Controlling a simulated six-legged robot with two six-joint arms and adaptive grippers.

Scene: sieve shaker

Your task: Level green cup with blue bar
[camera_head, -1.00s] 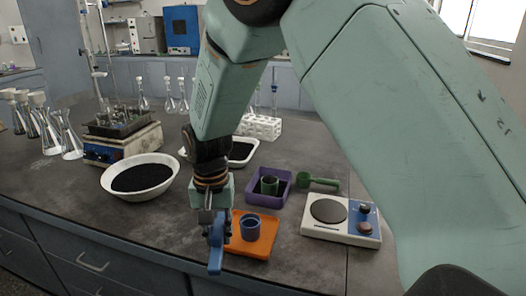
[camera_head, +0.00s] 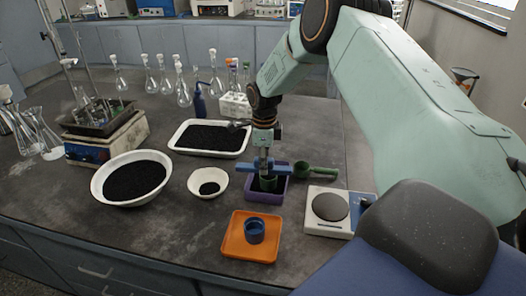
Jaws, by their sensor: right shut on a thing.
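My right gripper (camera_head: 263,158) is shut on the blue bar (camera_head: 250,167). I cannot tell whether bar and cup touch. My left gripper is not in view.
An orange tray (camera_head: 232,247) with a blue cup (camera_head: 254,230) is in front. A small white bowl (camera_head: 196,179), a white tray (camera_head: 180,149) and a large bowl (camera_head: 104,192) hold black grains to the left.

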